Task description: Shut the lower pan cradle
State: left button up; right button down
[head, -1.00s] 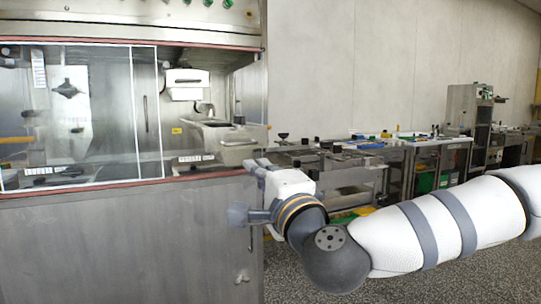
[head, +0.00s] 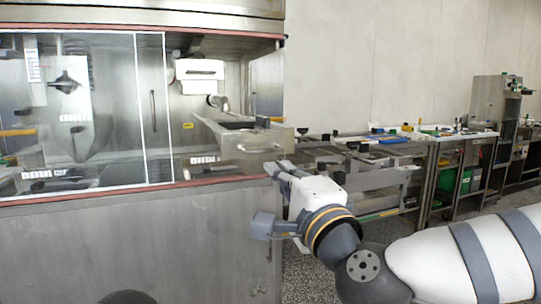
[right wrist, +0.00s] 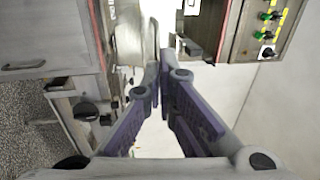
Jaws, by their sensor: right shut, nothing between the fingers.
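The lower pan cradle appears to be the grey metal, box-like pan (head: 250,147) at the right end of the machine's opening in the head view. It sticks out past the machine's right front edge and has a small handle on its front face. My right gripper (head: 279,169) is just below and in front of that face. Its fingers are shut and empty; whether they touch the pan is unclear. In the right wrist view the shut fingers (right wrist: 163,62) point towards the machine. My left gripper is not in view.
A framed glass panel (head: 85,110) covers the machine's left part. A white box-like unit (head: 199,72) hangs above the pan. Steel work tables (head: 375,180) with small items stand to the right, close behind my right arm. Speckled floor shows below them.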

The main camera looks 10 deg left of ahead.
aim_at(267, 155)
jog(key=x, duration=0.7)
jog(key=shift+w+a+r, duration=0.1)
jog(key=shift+w+a, duration=0.05)
jog(key=shift+w, duration=0.05)
